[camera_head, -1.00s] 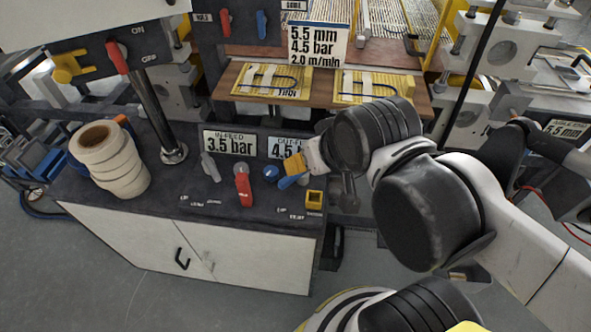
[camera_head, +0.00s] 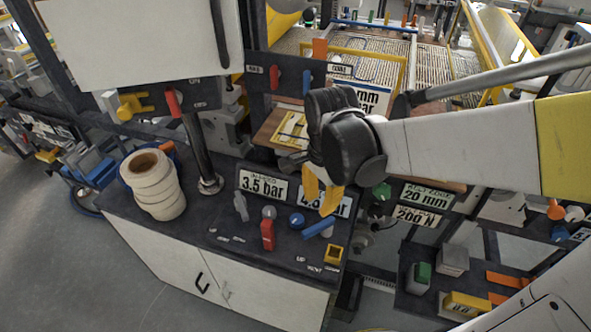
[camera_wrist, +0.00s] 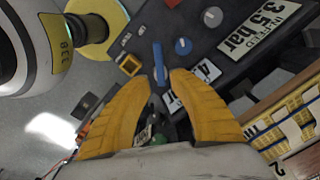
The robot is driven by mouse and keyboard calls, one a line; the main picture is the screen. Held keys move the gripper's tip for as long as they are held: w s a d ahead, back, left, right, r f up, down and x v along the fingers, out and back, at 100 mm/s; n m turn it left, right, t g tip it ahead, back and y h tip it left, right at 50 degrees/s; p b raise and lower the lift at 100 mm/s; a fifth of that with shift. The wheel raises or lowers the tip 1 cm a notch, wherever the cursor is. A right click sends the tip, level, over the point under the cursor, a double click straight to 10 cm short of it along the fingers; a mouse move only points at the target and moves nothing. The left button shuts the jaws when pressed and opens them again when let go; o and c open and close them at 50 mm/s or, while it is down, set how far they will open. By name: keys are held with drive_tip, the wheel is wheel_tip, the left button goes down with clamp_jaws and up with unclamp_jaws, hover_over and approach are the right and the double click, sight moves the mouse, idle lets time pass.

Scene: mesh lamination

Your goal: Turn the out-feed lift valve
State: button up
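The blue lever (camera_head: 318,228) of the out-feed lift valve is on the dark cabinet top, below the partly hidden "4.5 bar" sign (camera_head: 312,199). It slants up to the right in the head view. In the wrist view the lever (camera_wrist: 158,62) lies between and beyond my fingertips. My gripper (camera_head: 322,207) has yellow fingers, points down and hovers above and behind the lever. In the wrist view my gripper (camera_wrist: 159,77) is open, with a gap between its fingertips and nothing held. I see no clear contact with the lever.
A round blue knob (camera_head: 297,220) sits left of the lever and a yellow square fitting (camera_head: 333,254) sits below right. A red lever (camera_head: 267,234) stands further left, under the "3.5 bar" sign (camera_head: 262,186). White tape rolls (camera_head: 155,185) stand at the cabinet's left.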

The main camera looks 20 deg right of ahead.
sight(316, 227)
drive_tip(key=shift+w+f+m, duration=0.15)
drive_tip(key=shift+f+m, duration=0.35)
drive_tip(key=shift+f, duration=0.05)
wheel_tip(316, 227, down, 10)
drive_tip(key=b, duration=0.4)
drive_tip(key=shift+a+f+b, duration=0.1)
drive_tip(key=shift+f+b, duration=0.05)
drive_tip(key=shift+b, duration=0.2)
drive_tip(key=shift+c, duration=0.5)
clamp_jaws()
